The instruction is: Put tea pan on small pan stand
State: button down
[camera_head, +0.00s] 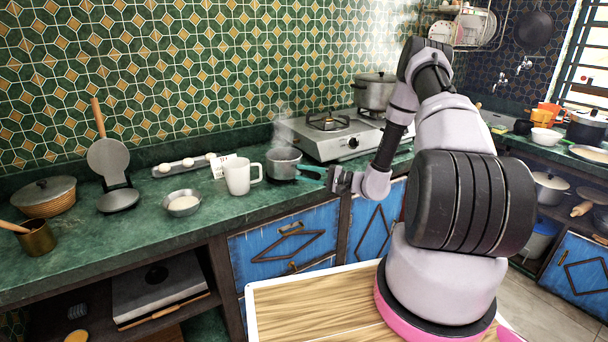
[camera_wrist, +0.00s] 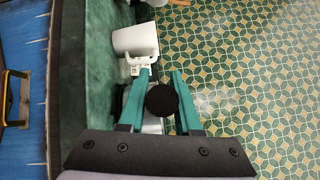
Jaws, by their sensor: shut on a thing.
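The tea pan (camera_head: 284,164) is a small grey steaming pan beside the white mug, at the front left of the hotplate. I cannot tell whether it rests on the counter or hangs just above it. My gripper (camera_head: 312,172) reaches it from the right, its teal fingers shut on the pan's handle. In the wrist view, a round black handle end (camera_wrist: 162,100) sits between the fingers (camera_wrist: 160,88); the pan body is mostly hidden. A bare pan stand (camera_head: 330,121) is on the left burner of the silver hotplate (camera_head: 345,139).
A large lidded pot (camera_head: 375,92) stands on the other burner. The white mug (camera_head: 239,177) is close to the tea pan and shows in the wrist view (camera_wrist: 135,40). A bowl (camera_head: 182,203) and an egg tray (camera_head: 184,166) lie farther left. The tiled wall (camera_head: 200,75) bounds the counter.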

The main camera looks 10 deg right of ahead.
jog(key=c, duration=0.6)
grip_release()
jog(key=shift+d, duration=0.15)
jog(key=r+v, duration=0.1)
jog(key=v, duration=1.1)
jog(key=s+a+r+n+g+h, duration=0.3)
jog(key=s+a+r+g, duration=0.15)
jog(key=r, duration=0.55)
jog(key=s+a+r+n+g+h, duration=0.3)
jog(key=s+a+r+g, duration=0.15)
jog(key=r, duration=0.55)
jog(key=s+d+r+m+t+h, duration=0.1)
jog(key=s+r+t+h, duration=0.5)
jog(key=s+r, duration=1.1)
jog(key=shift+r+m+t+h, duration=0.3)
jog(key=shift+t+h, duration=0.1)
jog(key=shift+h, duration=0.7)
jog(key=shift+s+d, duration=0.1)
jog(key=shift+s, duration=0.05)
